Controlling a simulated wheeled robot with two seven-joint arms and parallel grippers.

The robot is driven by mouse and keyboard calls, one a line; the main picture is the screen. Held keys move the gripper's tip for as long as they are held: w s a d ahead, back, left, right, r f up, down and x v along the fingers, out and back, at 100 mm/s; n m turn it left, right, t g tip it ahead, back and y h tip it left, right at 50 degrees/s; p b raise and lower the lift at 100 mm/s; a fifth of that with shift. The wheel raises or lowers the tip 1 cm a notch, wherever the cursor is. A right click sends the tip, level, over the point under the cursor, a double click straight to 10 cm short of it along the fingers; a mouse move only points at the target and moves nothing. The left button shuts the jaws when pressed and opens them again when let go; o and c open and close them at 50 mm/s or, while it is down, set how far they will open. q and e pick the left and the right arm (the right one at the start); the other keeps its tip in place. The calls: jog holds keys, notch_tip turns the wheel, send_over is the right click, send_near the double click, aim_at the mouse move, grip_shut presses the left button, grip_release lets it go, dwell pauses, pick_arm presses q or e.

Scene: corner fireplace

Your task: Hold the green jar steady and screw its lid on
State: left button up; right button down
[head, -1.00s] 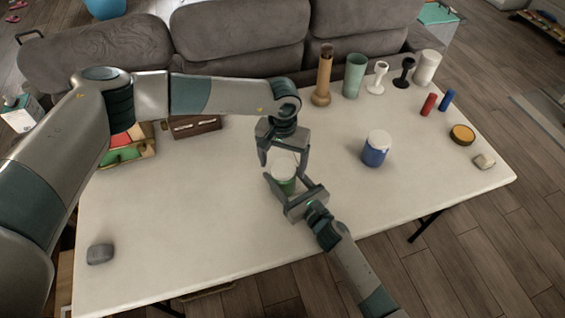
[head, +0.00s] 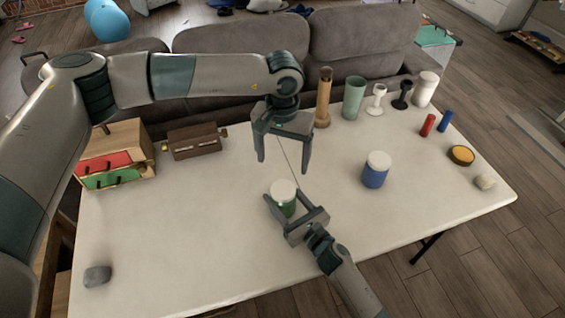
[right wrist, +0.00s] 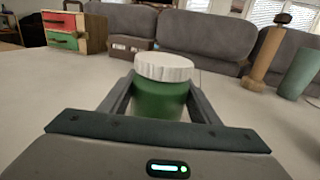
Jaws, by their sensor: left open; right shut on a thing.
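The green jar (head: 283,207) stands upright on the table, with a white lid (head: 283,190) sitting level on its top. In the right wrist view the green jar (right wrist: 160,100) stands between my right fingers, and the ribbed white lid (right wrist: 164,67) covers its mouth. Whether the lid is tight cannot be seen. My right gripper (head: 285,207) is shut on the jar's body from the front right. My left gripper (head: 283,160) is open and empty, pointing down, above and slightly behind the jar, clear of the lid.
A blue jar with a white lid (head: 376,170) stands to the right. Cups, goblets and a wooden bottle (head: 324,98) line the back right. A small drawer chest (head: 118,158) and a brown box (head: 195,141) are at the left. A grey stone (head: 97,276) lies front left. The table's left middle is clear.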

jog(key=c, duration=0.6)
grip_release()
jog(key=shift+o, duration=0.2)
jog(key=shift+v, duration=0.8)
pick_arm(q)
notch_tip(320, 180, down, 4)
jog(key=b, duration=0.4)
jog(key=shift+f, duration=0.25)
pick_arm(e)
jog(key=v, duration=1.4)
jog(key=shift+s+d+f, duration=0.1)
jog(key=shift+s, duration=0.2)
pick_arm(q)
jog(key=shift+f+b, duration=0.15)
jog(key=shift+b, duration=0.25)
pick_arm(e)
jog(key=shift+s+d, duration=0.35)
jog(key=shift+s, duration=0.15)
pick_arm(q)
jog(key=shift+s+d, duration=0.1)
pick_arm(e)
jog(key=shift+s, duration=0.1)
